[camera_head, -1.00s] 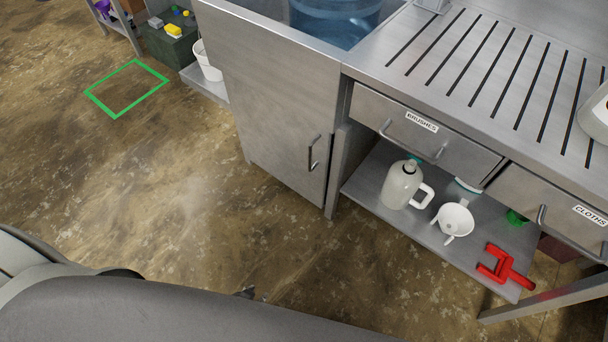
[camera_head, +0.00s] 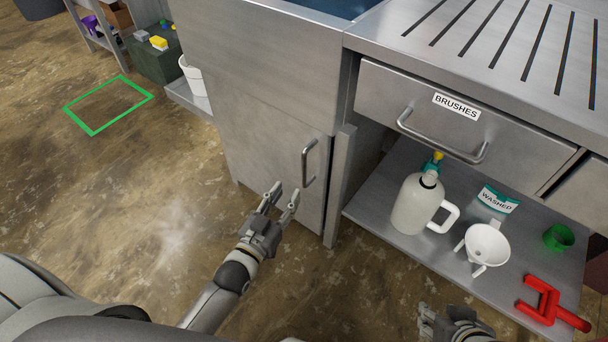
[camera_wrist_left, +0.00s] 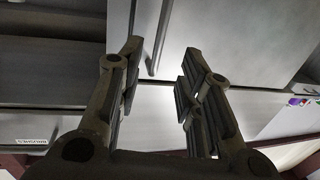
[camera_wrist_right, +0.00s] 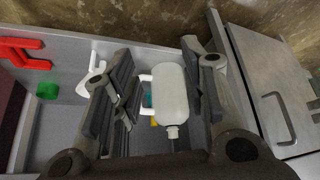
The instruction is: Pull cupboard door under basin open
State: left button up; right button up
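The cupboard door (camera_head: 265,150) under the basin (camera_head: 345,8) is grey metal and looks closed. Its vertical bar handle (camera_head: 308,162) is near the door's right edge. My left gripper (camera_head: 282,196) is open and empty, just left of and below the handle, apart from it. In the left wrist view the handle (camera_wrist_left: 158,38) shows between and beyond the open fingers (camera_wrist_left: 160,62). My right gripper (camera_head: 440,318) is low at the bottom edge of the head view. In the right wrist view its fingers (camera_wrist_right: 158,75) are apart, with a white jug seen beyond them.
Right of the door, a lower shelf (camera_head: 375,210) holds a white jug (camera_head: 415,205), a white funnel (camera_head: 487,245), a green cup (camera_head: 558,237) and a red tool (camera_head: 545,300). Above is the BRUSHES drawer (camera_head: 460,120) with its handle.

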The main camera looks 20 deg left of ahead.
aim_at(303, 168)
pick_arm(q)
jog(key=w, duration=0.3)
jog(key=w+d+b, duration=0.1)
jog(key=w, duration=0.2)
jog(key=w+b, duration=0.1)
jog(key=w, duration=0.3)
jog(key=shift+d+r, duration=0.2)
jog(key=shift+d, duration=0.1)
jog(key=shift+w+b, duration=0.3)
jog(key=shift+w, duration=0.1)
pick_arm(e)
jog(key=w+a+r+t+y, duration=0.2)
jog(key=w+a+r+t, duration=0.1)
jog(key=w+r+t, duration=0.4)
jog(key=shift+w+a+r, duration=0.4)
jog(key=shift+w+r, duration=0.15)
jog(key=shift+w, duration=0.95)
pick_arm(q)
jog(key=shift+c, duration=0.4)
grip_shut()
